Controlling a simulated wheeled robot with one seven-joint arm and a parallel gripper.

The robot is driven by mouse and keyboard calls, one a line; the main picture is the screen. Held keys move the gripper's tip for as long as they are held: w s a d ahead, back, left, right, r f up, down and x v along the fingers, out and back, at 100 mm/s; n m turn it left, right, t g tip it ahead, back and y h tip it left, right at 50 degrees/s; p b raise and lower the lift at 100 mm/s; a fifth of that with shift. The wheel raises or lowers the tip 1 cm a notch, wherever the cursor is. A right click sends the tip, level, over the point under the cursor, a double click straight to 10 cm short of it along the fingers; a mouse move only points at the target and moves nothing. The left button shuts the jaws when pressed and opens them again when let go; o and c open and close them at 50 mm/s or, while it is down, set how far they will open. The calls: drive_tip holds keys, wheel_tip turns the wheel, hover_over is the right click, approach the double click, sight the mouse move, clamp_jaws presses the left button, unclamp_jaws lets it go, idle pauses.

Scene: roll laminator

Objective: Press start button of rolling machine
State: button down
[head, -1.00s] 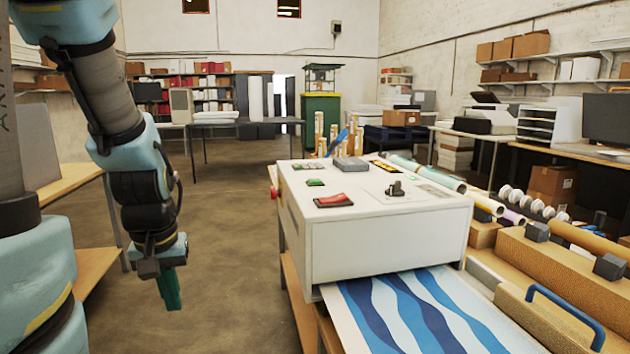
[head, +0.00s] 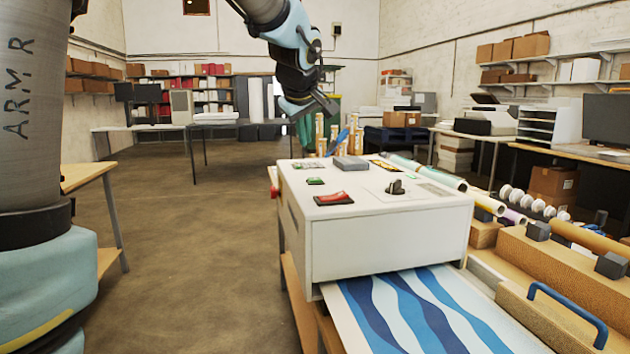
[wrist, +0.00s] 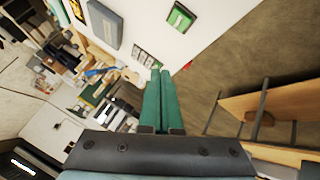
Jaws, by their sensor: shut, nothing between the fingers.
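The white rolling machine (head: 390,245) stands right of centre in the head view. Its top carries a green button (head: 316,181), a red rocker switch (head: 333,198) and a black knob (head: 396,187). The green button also shows at the top of the wrist view (wrist: 181,17). My gripper (head: 318,105) is raised above the machine's far left part, apart from it. I cannot read any button labels.
A grey block (head: 351,163) and a small button panel (head: 307,165) sit at the back of the machine's top. A red knob (head: 273,192) sticks out at its left side. Printed sheet (head: 430,310) comes out in front. The floor to the left is open.

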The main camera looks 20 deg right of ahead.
drive_tip(key=d+r, duration=0.2)
drive_tip(key=shift+s+d+r+n, duration=0.15)
drive_tip(key=shift+d+r+n, duration=0.05)
drive_tip(key=shift+d+n, duration=0.1)
drive_tip(key=shift+f, duration=0.15)
drive_tip(key=b, duration=0.5)
hover_over(316, 180)
wheel_tip(316, 180, down, 8)
drive_tip(key=shift+r, duration=0.2)
drive_tip(key=shift+f+b, duration=0.5)
drive_tip(key=shift+b, duration=0.05)
drive_tip(key=shift+f, duration=0.15)
idle(1.2)
drive_tip(key=shift+f+b, duration=0.3)
drive_tip(key=shift+b, duration=0.4)
